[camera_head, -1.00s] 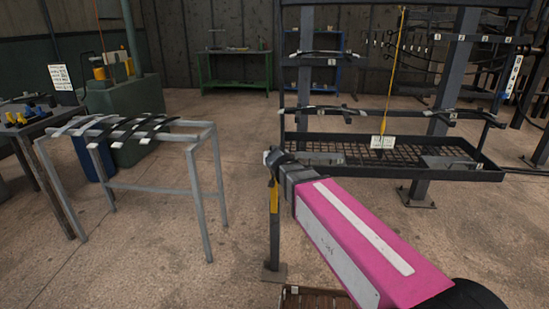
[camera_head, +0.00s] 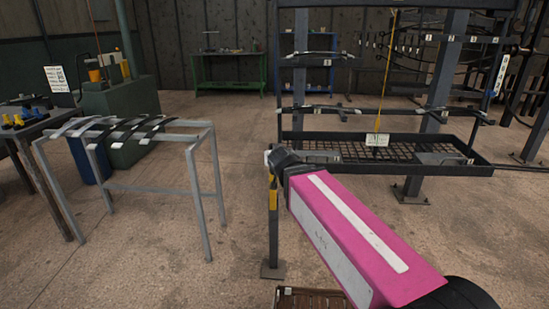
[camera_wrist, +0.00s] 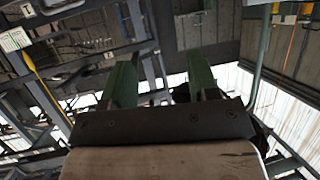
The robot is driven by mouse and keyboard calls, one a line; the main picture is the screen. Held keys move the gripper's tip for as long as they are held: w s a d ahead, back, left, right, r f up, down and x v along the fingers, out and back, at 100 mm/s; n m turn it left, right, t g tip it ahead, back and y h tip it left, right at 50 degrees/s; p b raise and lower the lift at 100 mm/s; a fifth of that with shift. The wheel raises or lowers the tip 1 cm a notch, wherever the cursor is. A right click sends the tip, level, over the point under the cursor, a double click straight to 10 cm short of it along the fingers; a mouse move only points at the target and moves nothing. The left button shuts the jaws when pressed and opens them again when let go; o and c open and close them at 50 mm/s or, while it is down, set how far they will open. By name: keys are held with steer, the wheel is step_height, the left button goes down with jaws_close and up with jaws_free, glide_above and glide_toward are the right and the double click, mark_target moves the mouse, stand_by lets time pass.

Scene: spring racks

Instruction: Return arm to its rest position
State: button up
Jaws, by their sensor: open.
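My pink arm link (camera_head: 345,240) reaches from the lower right towards the middle of the head view, ending in a dark joint (camera_head: 287,162) in front of the rack. My gripper's fingers do not show clearly in the head view. In the wrist view my gripper (camera_wrist: 158,82) has two green fingers standing well apart, with nothing between them. The wrist view looks tilted, past rack bars to the wall and bright panels. No held object shows.
A dark rack with a mesh tray (camera_head: 470,165) and leaf springs stands close beyond the arm. A grey metal stand (camera_head: 205,200) holding several leaf springs is at left. A brown slatted thing (camera_head: 310,299) lies low in front.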

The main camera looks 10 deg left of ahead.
steer(key=s+d+f+m+g+h, duration=0.1)
steer(key=s+d+f+g+h, duration=0.2)
steer(key=d+f, duration=0.75)
steer(key=s+d+f+m+g+h, duration=0.1)
steer(key=s+d+f+g, duration=0.1)
steer(key=d+f+g, duration=0.65)
steer(key=s+d+f+g+y, duration=0.1)
steer(key=s+d+f, duration=0.6)
steer(key=d, duration=0.1)
steer(key=shift+s+d+f+g, duration=0.15)
steer(key=shift+d+f+g, duration=0.1)
steer(key=shift+g, duration=0.1)
